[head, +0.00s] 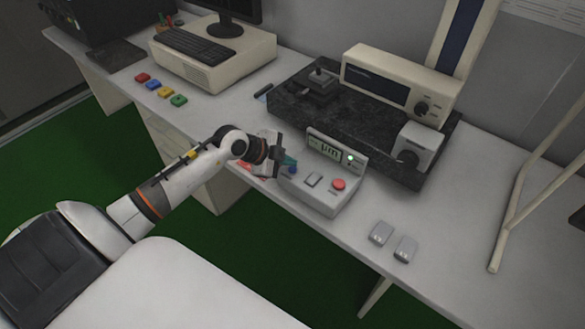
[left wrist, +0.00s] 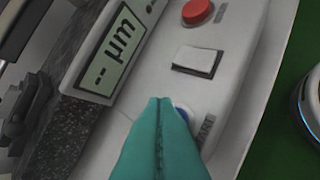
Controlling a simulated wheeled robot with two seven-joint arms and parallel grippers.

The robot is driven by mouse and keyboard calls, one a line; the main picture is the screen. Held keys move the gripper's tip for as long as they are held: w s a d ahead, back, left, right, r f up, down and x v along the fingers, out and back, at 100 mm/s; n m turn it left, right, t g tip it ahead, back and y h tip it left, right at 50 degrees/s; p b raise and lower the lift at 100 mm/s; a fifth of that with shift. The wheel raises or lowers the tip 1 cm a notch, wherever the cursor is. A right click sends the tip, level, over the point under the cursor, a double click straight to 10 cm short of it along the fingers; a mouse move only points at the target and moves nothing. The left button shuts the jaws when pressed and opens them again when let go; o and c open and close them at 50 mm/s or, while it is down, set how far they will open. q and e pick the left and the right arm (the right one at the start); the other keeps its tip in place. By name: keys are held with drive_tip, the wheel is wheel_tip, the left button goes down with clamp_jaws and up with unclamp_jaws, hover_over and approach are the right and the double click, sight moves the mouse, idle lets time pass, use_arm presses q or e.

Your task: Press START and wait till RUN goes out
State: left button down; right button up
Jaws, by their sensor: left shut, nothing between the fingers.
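A grey control box (head: 318,196) stands near the bench's front edge. Its display (head: 324,148) reads "-- µm", also in the left wrist view (left wrist: 110,58). A green lamp (head: 351,158) beside the display is lit; its label is unreadable. On top are a blue button (head: 292,170), a pale square button (head: 313,180) and a red button (head: 339,184). My left gripper (head: 288,160) is shut and empty, its teal fingertips (left wrist: 160,101) at the blue button (left wrist: 182,113), mostly covering it. Contact cannot be told. The label beside it is partly hidden. My right gripper is not in view.
A black stone slab (head: 285,98) with a cream instrument (head: 400,82) stands behind the box. Two small grey blocks (head: 381,233) (head: 405,249) lie to its right. Several coloured blocks (head: 160,90) and a computer (head: 215,65) are at the left. The bench's right part is mostly clear.

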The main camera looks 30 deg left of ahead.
sight(288, 173)
use_arm(q)
drive_tip(key=shift+f, duration=0.2)
idle(0.4)
drive_tip(key=shift+f, duration=0.25)
drive_tip(key=shift+f, duration=0.4)
idle(0.8)
drive_tip(key=shift+r+p, duration=0.85)
drive_tip(key=shift+p, duration=0.5)
wheel_tip(288, 173, up, 5)
drive_tip(key=p, duration=0.6)
